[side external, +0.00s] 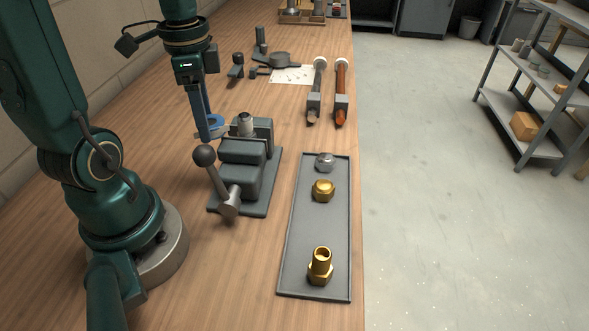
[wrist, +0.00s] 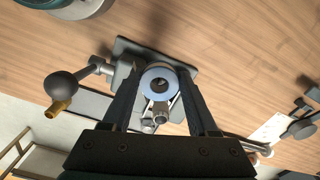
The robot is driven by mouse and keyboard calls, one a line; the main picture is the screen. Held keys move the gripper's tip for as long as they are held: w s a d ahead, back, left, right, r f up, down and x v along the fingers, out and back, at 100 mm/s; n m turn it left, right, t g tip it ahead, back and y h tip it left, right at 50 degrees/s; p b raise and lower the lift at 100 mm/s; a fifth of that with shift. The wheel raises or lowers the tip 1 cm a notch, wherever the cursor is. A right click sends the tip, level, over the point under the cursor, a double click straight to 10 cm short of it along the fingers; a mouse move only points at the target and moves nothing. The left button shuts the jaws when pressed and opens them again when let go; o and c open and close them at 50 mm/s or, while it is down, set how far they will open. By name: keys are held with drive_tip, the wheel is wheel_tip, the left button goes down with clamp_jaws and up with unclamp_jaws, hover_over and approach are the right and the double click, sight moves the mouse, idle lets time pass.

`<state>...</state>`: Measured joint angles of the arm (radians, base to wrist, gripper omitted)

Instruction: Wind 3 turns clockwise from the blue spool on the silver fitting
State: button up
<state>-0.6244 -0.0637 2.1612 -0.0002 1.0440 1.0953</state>
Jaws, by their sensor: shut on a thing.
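The blue spool (wrist: 147,91) is a ring with a dark centre, seen between the two dark fingers of my gripper (wrist: 158,75) in the wrist view. In the side view, my gripper (side external: 209,134) points down just left of the vise, shut on the spool (side external: 217,122), which is partly hidden behind the fingers. The silver fitting (side external: 245,122) stands upright in the vise jaws, to the right of the spool and apart from it in the picture. Any tape between spool and fitting is too small to make out.
The grey vise (side external: 243,165) has a ball-ended lever (side external: 204,156) at its front left. A grey tray (side external: 305,235) to its right holds a silver nut (side external: 325,162) and brass fittings (side external: 320,265). Two wrenches (side external: 341,85) lie behind.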

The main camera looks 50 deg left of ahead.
drive_tip(key=w, duration=0.3)
drive_tip(key=w+a, duration=0.1)
drive_tip(key=w, duration=0.2)
drive_tip(key=w+a, duration=0.1)
drive_tip(key=w, duration=0.3)
drive_tip(key=shift+w, duration=0.1)
drive_tip(key=d, duration=0.2)
drive_tip(key=w+d, duration=0.1)
drive_tip(key=d, duration=0.1)
drive_tip(key=shift+w+d, duration=0.1)
drive_tip(key=shift+w, duration=0.1)
drive_tip(key=s+d, duration=0.1)
drive_tip(key=s, duration=0.2)
drive_tip(key=s+d, duration=0.1)
drive_tip(key=s, duration=0.2)
drive_tip(key=s+d, duration=0.2)
drive_tip(key=s, duration=0.2)
drive_tip(key=shift+s, duration=0.1)
wheel_tip(320, 180, up, 7)
drive_tip(key=shift+s+a, duration=0.4)
idle(0.3)
